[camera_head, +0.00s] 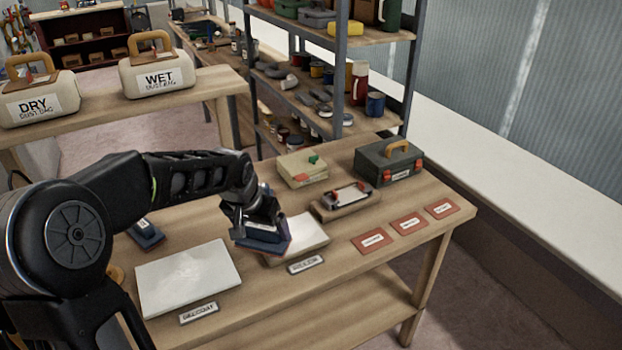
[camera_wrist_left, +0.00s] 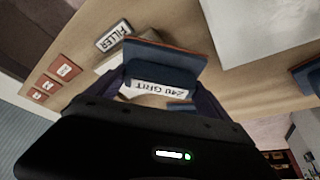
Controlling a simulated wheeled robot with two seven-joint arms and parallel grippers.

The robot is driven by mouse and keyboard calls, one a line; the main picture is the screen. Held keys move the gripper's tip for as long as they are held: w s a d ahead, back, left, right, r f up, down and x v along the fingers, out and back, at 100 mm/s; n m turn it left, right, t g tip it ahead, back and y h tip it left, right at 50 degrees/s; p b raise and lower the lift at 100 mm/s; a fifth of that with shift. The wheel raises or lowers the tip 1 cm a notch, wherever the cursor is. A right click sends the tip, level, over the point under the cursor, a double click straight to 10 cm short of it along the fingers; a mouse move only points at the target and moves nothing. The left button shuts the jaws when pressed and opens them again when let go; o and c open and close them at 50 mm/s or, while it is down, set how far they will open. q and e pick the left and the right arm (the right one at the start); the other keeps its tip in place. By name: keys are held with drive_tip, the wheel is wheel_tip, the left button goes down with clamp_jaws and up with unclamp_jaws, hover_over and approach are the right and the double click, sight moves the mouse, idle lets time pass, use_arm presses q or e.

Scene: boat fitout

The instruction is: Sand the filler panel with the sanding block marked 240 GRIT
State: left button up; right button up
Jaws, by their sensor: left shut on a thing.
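My left gripper (camera_head: 255,205) is shut on a dark blue sanding block (camera_head: 263,236) with a reddish edge. In the left wrist view the held block (camera_wrist_left: 170,58) has a white label reading 240 GRIT between the fingers (camera_wrist_left: 160,92). The pale filler panel (camera_head: 308,234) lies on the workbench, partly hidden by the block and gripper. The block is over its left side; I cannot tell whether they touch. The FILLER tag (camera_wrist_left: 114,38) shows in the left wrist view. My right gripper is not in view.
A larger white panel (camera_head: 188,278) with its own tag lies to the left. Another blue block (camera_head: 146,234) sits behind it. A tray (camera_head: 345,202), a pale box (camera_head: 302,168), a toolbox (camera_head: 388,163) and red cards (camera_head: 408,225) occupy the bench's back and right.

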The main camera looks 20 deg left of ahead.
use_arm(q)
drive_tip(key=shift+r, duration=0.65)
drive_tip(key=shift+r+p, duration=1.65)
drive_tip(key=shift+r, duration=0.45)
